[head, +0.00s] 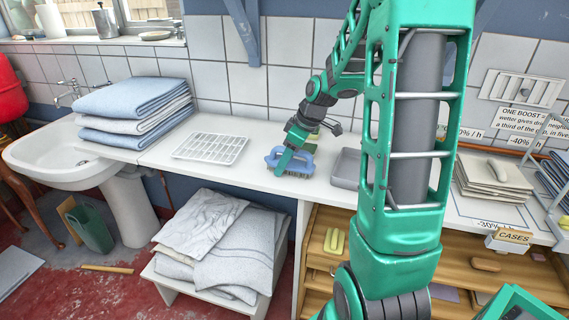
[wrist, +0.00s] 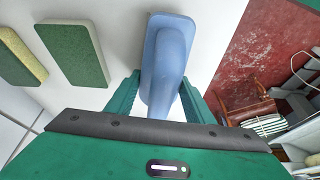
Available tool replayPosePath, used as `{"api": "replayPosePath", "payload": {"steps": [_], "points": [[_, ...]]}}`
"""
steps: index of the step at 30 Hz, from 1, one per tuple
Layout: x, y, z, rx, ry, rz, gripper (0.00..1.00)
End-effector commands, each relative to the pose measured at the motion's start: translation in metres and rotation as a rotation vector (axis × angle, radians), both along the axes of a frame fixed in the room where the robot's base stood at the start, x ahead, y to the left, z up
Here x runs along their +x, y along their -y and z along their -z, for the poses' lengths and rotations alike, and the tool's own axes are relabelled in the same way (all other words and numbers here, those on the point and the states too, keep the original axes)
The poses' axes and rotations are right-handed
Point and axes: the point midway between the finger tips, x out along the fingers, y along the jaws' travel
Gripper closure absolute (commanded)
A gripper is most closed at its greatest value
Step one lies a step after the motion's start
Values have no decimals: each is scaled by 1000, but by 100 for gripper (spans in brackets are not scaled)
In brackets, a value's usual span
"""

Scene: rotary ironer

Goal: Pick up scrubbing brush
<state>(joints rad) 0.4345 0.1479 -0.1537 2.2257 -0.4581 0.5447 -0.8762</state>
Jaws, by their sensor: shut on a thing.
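The scrubbing brush (head: 299,163) is blue with a raised handle and sits on the white counter in the head view, in the middle. Its blue handle (wrist: 167,75) also shows in the wrist view, between the two green fingers. My gripper (head: 286,159) comes down on the brush from above and is shut on its handle. In the wrist view my gripper (wrist: 158,95) has one finger on each side of the handle. The bristles are mostly hidden. I cannot tell whether the brush is clear of the counter.
Green scouring sponges (wrist: 75,52) lie beside the brush. A white rack (head: 210,148) stands to its left and a grey tray (head: 346,168) to its right. Folded towels (head: 133,110) are stacked near the sink (head: 62,152). The counter's front edge is close to the brush.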

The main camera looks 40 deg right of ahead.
Motion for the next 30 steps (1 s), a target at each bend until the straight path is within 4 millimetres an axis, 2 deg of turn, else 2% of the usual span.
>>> {"api": "replayPosePath", "payload": {"steps": [5,10,21,30], "points": [[1,0,-12,-2,4,-1,77],[1,0,-41,-3,6,-1,77],[-55,-43,-82,-2,5,-2,77],[-84,-65,-104,-1,3,-1,77]]}}
